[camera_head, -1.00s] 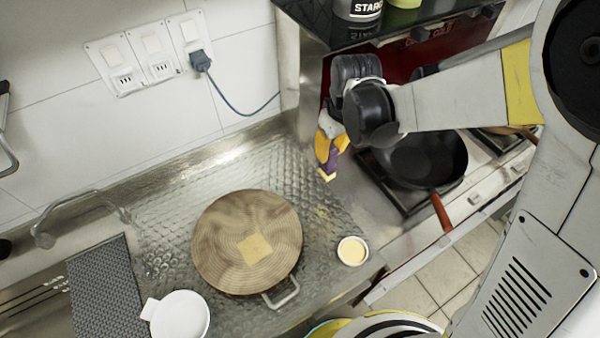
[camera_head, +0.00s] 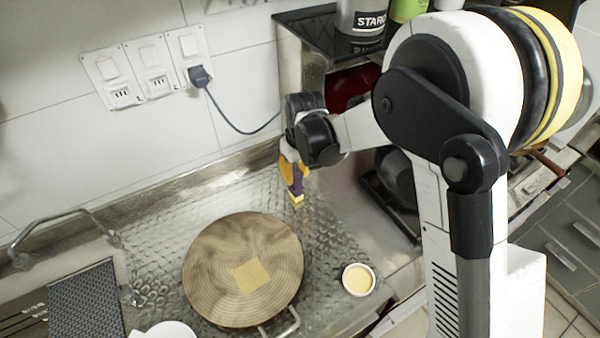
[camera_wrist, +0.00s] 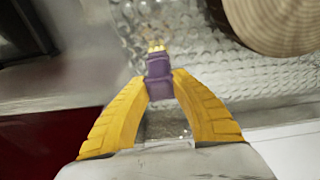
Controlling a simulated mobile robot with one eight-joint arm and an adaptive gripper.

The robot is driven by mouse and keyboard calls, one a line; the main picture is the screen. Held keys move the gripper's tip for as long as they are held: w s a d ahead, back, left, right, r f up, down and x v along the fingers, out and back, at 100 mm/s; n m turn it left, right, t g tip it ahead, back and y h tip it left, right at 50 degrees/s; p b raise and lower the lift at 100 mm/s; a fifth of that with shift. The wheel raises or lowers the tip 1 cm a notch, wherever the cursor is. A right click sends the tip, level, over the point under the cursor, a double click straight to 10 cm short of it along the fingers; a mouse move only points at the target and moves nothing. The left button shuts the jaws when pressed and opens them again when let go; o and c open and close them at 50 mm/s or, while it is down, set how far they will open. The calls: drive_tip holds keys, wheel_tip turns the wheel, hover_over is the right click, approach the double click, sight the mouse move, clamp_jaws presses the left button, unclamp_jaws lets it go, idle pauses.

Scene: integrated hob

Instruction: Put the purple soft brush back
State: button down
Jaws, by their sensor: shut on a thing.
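The purple soft brush (camera_head: 296,187), with pale yellow bristles at its tip, is in my gripper (camera_head: 292,178). In the wrist view the brush (camera_wrist: 159,76) sits between the yellow fingers of my gripper (camera_wrist: 160,86), which are shut on its purple body. In the head view the brush hangs bristles down above the textured metal counter, behind and to the right of the round wooden lid. I cannot tell how high it is above the counter.
The wooden lid (camera_head: 226,287) covers a pot on the counter. A small cup (camera_head: 358,280) stands right of it. A metal shelf unit (camera_head: 307,60) with a dark top stands beside my gripper. A cable (camera_head: 240,122) hangs on the tiled wall.

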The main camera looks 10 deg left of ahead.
sight(301, 193)
drive_tip(key=shift+f, duration=0.1)
drive_tip(key=shift+f, duration=0.15)
drive_tip(key=c, duration=1.2)
unclamp_jaws()
drive_tip(key=shift+c, duration=0.2)
drive_tip(key=s+d+r+m+t+p, duration=0.15)
drive_tip(key=d+r, duration=0.35)
drive_tip(key=r, duration=0.5)
drive_tip(key=s+d+r+m+p, duration=0.1)
drive_tip(key=s+d+r+p, duration=0.2)
drive_tip(key=d+r, duration=0.45)
drive_tip(key=s+d+r+m+t, duration=0.2)
drive_tip(key=s+d+r, duration=0.1)
drive_tip(key=s+d, duration=0.4)
drive_tip(key=s+d+r+m+t+h, duration=0.1)
drive_tip(key=s+d+r+m+t, duration=0.1)
drive_tip(key=s+d, duration=0.5)
drive_tip(key=shift+s+d+r+m, duration=0.4)
drive_tip(key=shift+s+r+m, duration=0.45)
drive_tip(key=shift+s, duration=0.15)
